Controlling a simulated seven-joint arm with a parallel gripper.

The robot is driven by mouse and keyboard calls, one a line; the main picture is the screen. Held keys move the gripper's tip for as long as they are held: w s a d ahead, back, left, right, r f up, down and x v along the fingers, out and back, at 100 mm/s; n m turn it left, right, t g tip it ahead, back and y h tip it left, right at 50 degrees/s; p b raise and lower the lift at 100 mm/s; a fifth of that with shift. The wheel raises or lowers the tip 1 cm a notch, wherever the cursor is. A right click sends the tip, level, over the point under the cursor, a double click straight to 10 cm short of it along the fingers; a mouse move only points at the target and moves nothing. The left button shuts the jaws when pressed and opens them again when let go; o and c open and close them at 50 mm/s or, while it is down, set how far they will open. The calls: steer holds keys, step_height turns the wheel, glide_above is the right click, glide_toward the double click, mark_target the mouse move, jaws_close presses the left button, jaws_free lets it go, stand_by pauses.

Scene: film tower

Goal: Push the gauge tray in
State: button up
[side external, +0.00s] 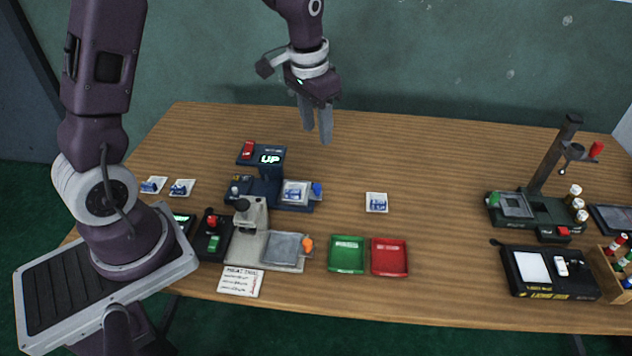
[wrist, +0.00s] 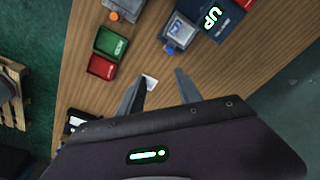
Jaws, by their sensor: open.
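A beige-grey gauge-like device (side external: 248,218) stands at the front left of the table. Its flat grey tray (side external: 284,248) with an orange knob (side external: 307,245) sticks out to the right and looks empty. This tray also shows at the top edge of the wrist view (wrist: 124,6). Behind it is a dark blue tower (side external: 262,180) lit "UP", with a tray (side external: 297,192) holding a blue-and-white piece and a blue knob. I cannot read which one is labelled gauge. My gripper (side external: 318,137) is open and empty, high above the back of the table, apart from both trays.
A green bin (side external: 346,254) and a red bin (side external: 389,257) stand right of the orange-knob tray. A loose blue-and-white piece (side external: 376,203) lies behind them. A dark stand (side external: 540,205) and a black box (side external: 545,271) are at the right. The table's centre is mostly clear.

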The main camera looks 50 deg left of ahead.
steer(key=g, duration=0.2)
glide_above(317, 185)
step_height(317, 185, down, 12)
steer(key=shift+d+f, duration=0.1)
steer(key=shift+f, duration=0.15)
step_height(317, 185, down, 8)
steer(key=shift+r, duration=0.1)
jaws_close()
stand_by(0.6)
